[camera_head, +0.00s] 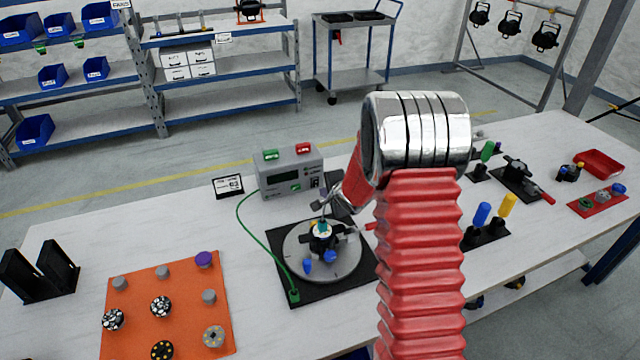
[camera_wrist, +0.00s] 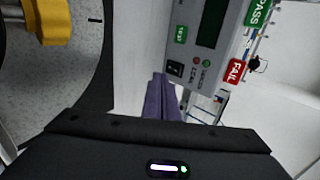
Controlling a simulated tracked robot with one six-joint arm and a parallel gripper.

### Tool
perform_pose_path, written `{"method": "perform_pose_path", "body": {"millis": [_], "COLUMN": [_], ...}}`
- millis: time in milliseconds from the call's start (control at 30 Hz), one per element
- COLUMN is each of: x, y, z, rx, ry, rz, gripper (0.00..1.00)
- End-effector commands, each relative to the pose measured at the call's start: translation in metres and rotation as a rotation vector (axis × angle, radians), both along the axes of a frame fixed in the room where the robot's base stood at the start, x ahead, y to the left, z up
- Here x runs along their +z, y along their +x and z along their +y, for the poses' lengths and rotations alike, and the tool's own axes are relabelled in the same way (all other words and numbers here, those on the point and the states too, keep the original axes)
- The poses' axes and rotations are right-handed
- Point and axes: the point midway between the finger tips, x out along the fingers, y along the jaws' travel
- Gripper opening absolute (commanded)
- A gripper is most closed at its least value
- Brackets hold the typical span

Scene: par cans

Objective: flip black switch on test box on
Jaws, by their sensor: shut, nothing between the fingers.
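The test box (camera_head: 290,175) is a grey box with a dark display, standing behind the round turntable in the head view. It also shows at the top of the wrist view (camera_wrist: 222,65). The black switch (camera_wrist: 175,69) is on its front face, beside a small red and a small green light. Which way the switch is set, I cannot tell. My gripper (camera_wrist: 160,82) is shut and empty, its purple fingers pointing at the box face. The fingertips appear just beside the switch; whether they touch it is unclear. In the head view my arm hides most of the gripper.
A turntable (camera_head: 296,262) with a black and blue part stands on a black base in front of the box. A green cable (camera_head: 245,225) loops down its left side. A card sign (camera_head: 228,186) stands left of the box. An orange mat (camera_head: 190,285) lies farther left.

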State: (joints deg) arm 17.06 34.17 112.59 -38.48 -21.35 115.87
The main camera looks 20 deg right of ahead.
Motion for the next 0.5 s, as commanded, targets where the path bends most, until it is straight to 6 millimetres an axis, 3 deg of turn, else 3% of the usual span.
{"method": "perform_pose_path", "body": {"millis": [167, 500], "x": [-0.014, -0.009], "y": [0.017, 0.052], "z": [0.000, 0.001], "rx": [0.001, 0.001], "ry": [0.000, 0.000], "rz": [0.001, 0.000], "gripper": [0.00, 0.00]}}
